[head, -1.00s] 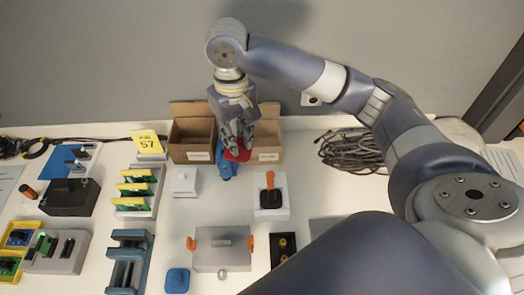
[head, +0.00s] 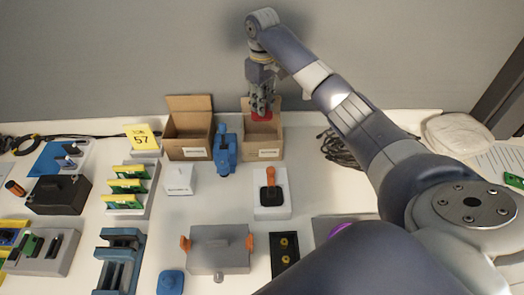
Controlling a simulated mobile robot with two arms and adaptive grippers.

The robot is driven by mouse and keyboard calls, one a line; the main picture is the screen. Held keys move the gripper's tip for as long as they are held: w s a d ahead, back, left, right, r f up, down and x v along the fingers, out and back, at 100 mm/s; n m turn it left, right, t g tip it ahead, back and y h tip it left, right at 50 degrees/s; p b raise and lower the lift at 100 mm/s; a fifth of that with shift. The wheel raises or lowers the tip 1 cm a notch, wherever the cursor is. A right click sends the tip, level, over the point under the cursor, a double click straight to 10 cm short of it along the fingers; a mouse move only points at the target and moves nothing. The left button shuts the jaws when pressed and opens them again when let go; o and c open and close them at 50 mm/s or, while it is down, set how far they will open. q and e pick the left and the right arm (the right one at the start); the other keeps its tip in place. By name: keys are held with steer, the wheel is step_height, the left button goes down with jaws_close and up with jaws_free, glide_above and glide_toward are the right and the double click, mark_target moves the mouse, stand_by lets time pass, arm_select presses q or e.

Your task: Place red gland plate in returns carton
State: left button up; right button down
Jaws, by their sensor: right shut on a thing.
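The red gland plate (head: 261,116) is held at the tips of my right gripper (head: 262,108), which is shut on it. Plate and gripper are over the opening of the right-hand open carton (head: 270,152), near its back part. A second open carton (head: 188,151) stands to its left. Both cartons have a white label on the front, too small to read, so I cannot tell which is the returns carton. My left gripper is not in view.
A blue device (head: 225,150) stands between the cartons. In front are a white box (head: 178,180), a grey block with an orange-handled lever (head: 270,190) and a grey case with orange latches (head: 220,249). Coiled black cable (head: 340,150) lies right of the cartons.

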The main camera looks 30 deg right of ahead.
step_height(320, 180, down, 4)
steer(key=shift+f+b, duration=0.25)
steer(key=shift+b, duration=0.9)
glide_above(262, 136)
steer(key=s+a, duration=0.3)
steer(key=s, duration=0.1)
step_height(262, 136, down, 10)
steer(key=shift+d, duration=0.15)
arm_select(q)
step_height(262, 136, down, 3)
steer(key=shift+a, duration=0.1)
arm_select(e)
steer(key=c, duration=1.8)
jaws_free()
steer(key=shift+f, duration=0.1)
steer(key=shift+c, duration=0.2)
steer(key=o, duration=0.4)
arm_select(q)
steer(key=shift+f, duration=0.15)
arm_select(e)
step_height(262, 136, up, 12)
steer(key=shift+r, duration=0.2)
